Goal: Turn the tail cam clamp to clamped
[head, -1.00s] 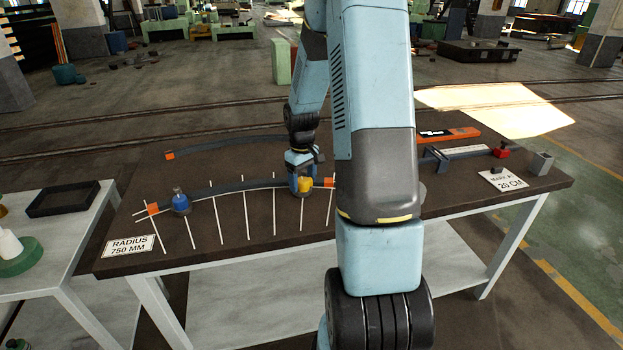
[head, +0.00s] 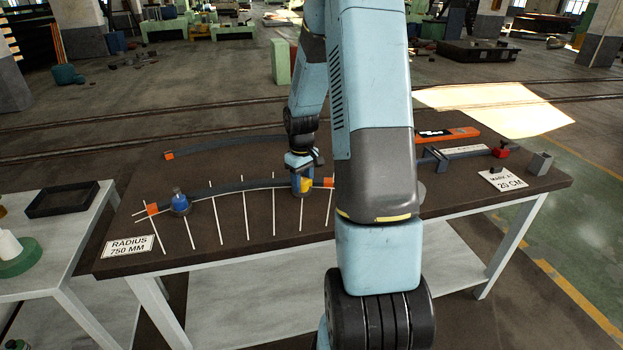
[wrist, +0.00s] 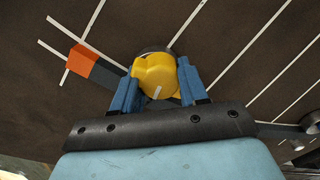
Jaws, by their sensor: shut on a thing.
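The tail cam clamp, a yellow knob (wrist: 157,75) on a dark round base, sits on the curved bar beside its orange end (wrist: 92,68). In the wrist view my gripper (wrist: 158,78) has its blue fingers on either side of the yellow knob, shut on it. A pale mark on the knob points down and slightly left. In the head view the yellow clamp (head: 306,184) is partly hidden by my gripper (head: 301,178). A blue clamp (head: 180,202) stands near the other, left orange end of the bar.
The dark bench top (head: 260,222) carries several white lines under the bar. A "RADIUS 750 MM" card (head: 129,246) lies front left. A second curved bar (head: 225,145) lies behind. A gauge with a red block (head: 500,152) and a "20 CM" card (head: 503,179) are at right.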

